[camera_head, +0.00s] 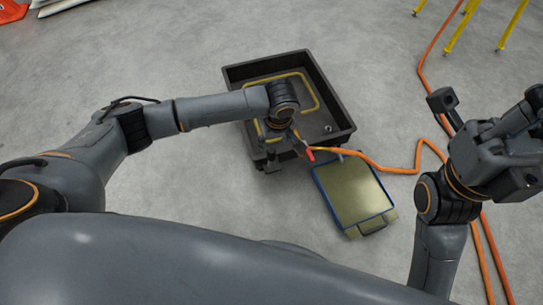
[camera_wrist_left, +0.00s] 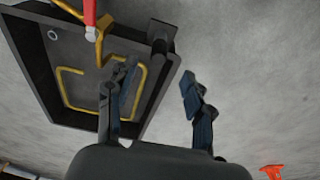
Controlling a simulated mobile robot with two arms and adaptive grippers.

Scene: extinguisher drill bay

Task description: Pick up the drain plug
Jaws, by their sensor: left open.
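A small pale ring (camera_head: 328,128), possibly the drain plug or its fitting, lies on the floor of the black tray (camera_head: 342,103). It also shows in the left wrist view (camera_wrist_left: 52,35); I cannot tell for certain whether it is the plug. My left gripper (camera_head: 284,160) is over the tray's near side, apart from the ring. In the left wrist view its fingers (camera_wrist_left: 160,76) are spread and empty, one in front of the tray and one over bare floor. My right gripper (camera_head: 488,105) is at the right, fingers apart, nothing seen between them.
A yellow bent tube (camera_head: 312,88) lies in the tray. A red piece (camera_head: 308,153) is at its near edge. A blue-edged panel (camera_head: 352,190) lies beside the tray. An orange hose (camera_head: 385,168) runs right. Yellow legs (camera_head: 458,35) stand at the back right.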

